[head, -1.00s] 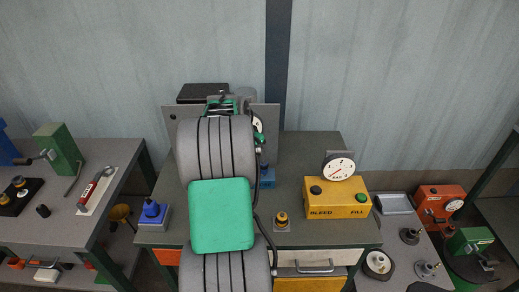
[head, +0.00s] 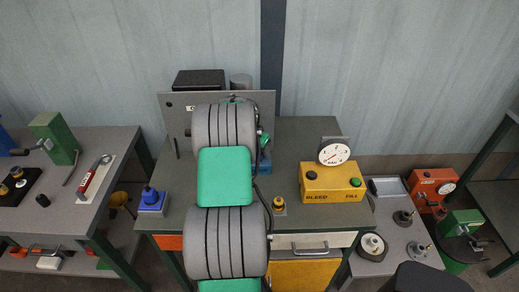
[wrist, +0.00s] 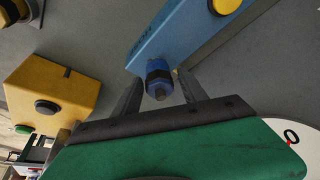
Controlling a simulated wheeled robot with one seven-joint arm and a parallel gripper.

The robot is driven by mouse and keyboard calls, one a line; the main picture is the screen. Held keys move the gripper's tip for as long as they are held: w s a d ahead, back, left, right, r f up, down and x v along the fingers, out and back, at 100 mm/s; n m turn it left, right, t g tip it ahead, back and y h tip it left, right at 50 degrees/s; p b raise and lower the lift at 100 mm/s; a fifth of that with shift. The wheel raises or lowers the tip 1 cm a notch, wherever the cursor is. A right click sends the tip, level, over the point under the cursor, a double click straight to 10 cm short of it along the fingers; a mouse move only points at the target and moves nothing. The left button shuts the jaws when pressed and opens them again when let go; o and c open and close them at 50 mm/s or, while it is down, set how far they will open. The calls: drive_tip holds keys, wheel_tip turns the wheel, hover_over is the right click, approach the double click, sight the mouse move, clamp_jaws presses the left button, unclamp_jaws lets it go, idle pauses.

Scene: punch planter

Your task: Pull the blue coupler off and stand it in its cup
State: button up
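In the wrist view the blue coupler (wrist: 158,74), with a dark band and grey tip, sits at the end of a blue block (wrist: 172,38). My gripper (wrist: 157,84) has one finger on each side of it, with small gaps visible; it looks open. In the head view my arm mostly hides this spot; part of the blue block (head: 265,166) shows beside it. At the table's left, a blue piece with a dark top (head: 149,194) stands on a blue base (head: 152,207); I cannot tell whether that is the cup.
A yellow BLEED/FILL box (head: 331,183) with a gauge (head: 334,153) stands right of my arm. A small yellow-and-black coupler (head: 279,203) stands on a plate near the front edge. An upright grey panel (head: 175,125) is behind. The table between the left blue base and my arm is clear.

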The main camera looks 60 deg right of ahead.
drive_tip(key=shift+w, duration=0.1)
clamp_jaws()
idle(0.8)
